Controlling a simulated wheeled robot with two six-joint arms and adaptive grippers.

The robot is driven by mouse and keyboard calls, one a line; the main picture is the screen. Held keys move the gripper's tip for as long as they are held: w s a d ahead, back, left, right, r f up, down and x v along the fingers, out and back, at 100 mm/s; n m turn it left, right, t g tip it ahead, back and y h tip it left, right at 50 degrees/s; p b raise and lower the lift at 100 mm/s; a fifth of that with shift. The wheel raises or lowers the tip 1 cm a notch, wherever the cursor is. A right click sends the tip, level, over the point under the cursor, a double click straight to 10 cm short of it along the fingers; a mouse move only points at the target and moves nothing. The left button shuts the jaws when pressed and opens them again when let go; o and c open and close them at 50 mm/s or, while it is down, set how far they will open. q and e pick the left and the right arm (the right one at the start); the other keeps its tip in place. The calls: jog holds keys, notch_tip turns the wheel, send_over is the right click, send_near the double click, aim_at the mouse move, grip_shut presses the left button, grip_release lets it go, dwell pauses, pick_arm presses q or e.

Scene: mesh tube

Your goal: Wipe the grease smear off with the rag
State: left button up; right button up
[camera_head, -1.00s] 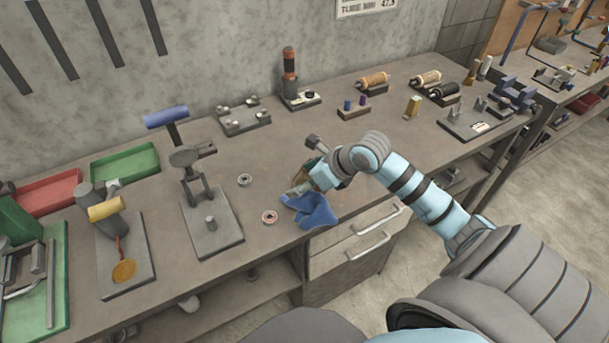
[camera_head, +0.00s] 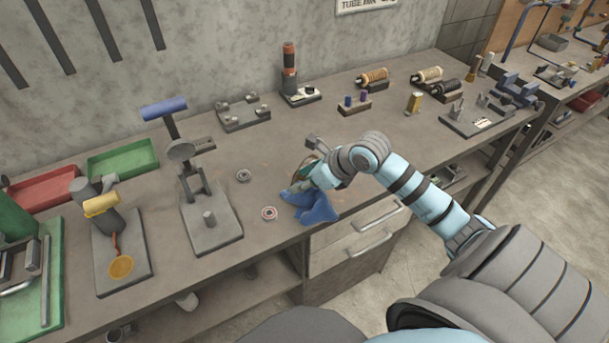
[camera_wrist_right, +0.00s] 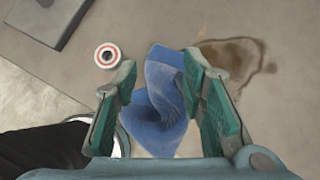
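The blue rag (camera_head: 318,208) lies crumpled at the bench's front edge, with part of it hanging over. It also shows in the right wrist view (camera_wrist_right: 160,100), bunched between and below my fingers. My right gripper (camera_head: 308,180) is low over the rag. In the wrist view its green-padded fingers (camera_wrist_right: 162,85) stand apart on either side of the cloth, with bare bench showing beside the left fingertip. The brown grease smear (camera_wrist_right: 250,52) is on the bench just right of the rag, partly hidden by the right finger. My left gripper is not in view.
A red-and-white ring (camera_head: 269,213) and a grey ring (camera_head: 244,175) lie left of the rag. A grey stand (camera_head: 212,235) is farther left. Drawers with handles (camera_head: 370,243) are below the edge. The bench behind the gripper is mostly clear.

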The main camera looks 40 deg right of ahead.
grip_shut()
jog(key=shift+f, duration=0.1)
